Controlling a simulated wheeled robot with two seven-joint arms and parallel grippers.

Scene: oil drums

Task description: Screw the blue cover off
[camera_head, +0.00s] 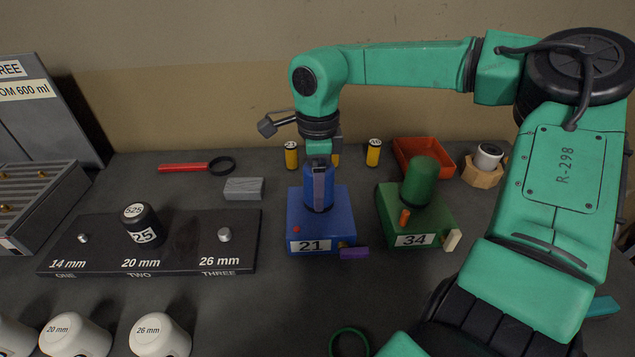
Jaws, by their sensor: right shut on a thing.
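The blue cover (311,198) is a dark blue cylinder standing upright on the blue box (321,222) labelled 21. My right gripper (319,190) points down from above, with its fingers around the cover. It is shut on the cover, and the near finger hides part of the cover's front. The cover's lower end meets the top of the box. My left gripper is not in view.
A green box (416,221) labelled 34 with a green cylinder stands close on the right. A black rack (150,244) with a black cap is at left. Yellow cylinders, a red tray (423,157) and a grey block (244,188) are behind. White caps line the front left.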

